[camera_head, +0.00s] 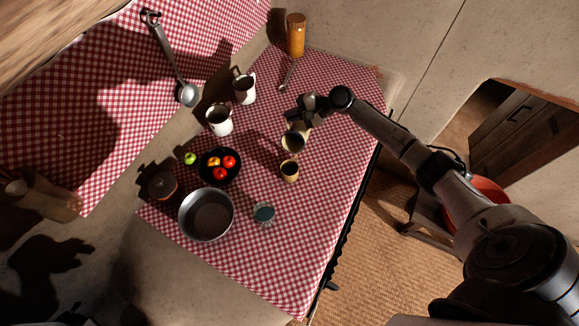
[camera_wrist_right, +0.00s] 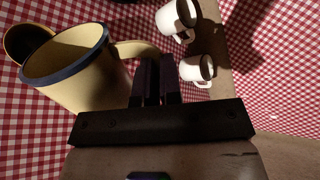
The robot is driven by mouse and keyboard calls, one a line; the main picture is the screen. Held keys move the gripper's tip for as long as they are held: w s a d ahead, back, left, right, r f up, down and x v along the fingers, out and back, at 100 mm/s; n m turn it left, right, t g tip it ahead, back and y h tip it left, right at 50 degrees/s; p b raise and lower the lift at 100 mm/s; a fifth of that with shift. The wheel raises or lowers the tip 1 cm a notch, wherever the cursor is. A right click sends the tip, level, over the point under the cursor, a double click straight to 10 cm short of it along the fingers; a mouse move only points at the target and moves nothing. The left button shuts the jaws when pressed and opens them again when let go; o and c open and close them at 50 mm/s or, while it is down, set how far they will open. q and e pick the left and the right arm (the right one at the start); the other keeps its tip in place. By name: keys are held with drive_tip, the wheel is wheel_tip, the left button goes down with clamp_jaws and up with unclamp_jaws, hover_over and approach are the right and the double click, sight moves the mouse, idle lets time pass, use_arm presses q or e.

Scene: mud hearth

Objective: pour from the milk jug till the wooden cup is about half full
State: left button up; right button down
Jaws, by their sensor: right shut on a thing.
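The milk jug (camera_head: 293,141) is cream with a dark blue rim, and it fills the left of the right wrist view (camera_wrist_right: 78,72). My right gripper (camera_head: 307,113) is shut on its handle, which shows between the fingers (camera_wrist_right: 155,82) in the wrist view. The jug's mouth faces the wooden cup. The wooden cup (camera_head: 289,170) stands just beyond the jug on the checked cloth, and it is partly hidden behind the jug in the wrist view (camera_wrist_right: 24,42). No milk stream shows, and I cannot tell the level in either. My left gripper is out of view.
Two white mugs (camera_head: 219,121) (camera_head: 244,89) stand to the left of the jug. A black bowl of fruit (camera_head: 208,177), a metal pan (camera_head: 207,214) and a small teal-topped container (camera_head: 264,213) stand nearer. The cloth right of the cup (camera_head: 330,190) is clear.

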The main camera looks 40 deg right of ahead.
drive_tip(key=shift+a+r, duration=0.1)
drive_tip(key=shift+r, duration=0.05)
idle(0.4)
drive_tip(key=shift+s+a+r+n+p, duration=0.2)
drive_tip(key=shift+n+p, duration=0.1)
drive_tip(key=shift+p, duration=0.1)
idle(0.3)
drive_tip(key=shift+a+r+h+p, duration=0.15)
drive_tip(key=shift+h+p, duration=0.15)
drive_tip(key=shift+h, duration=0.1)
idle(0.5)
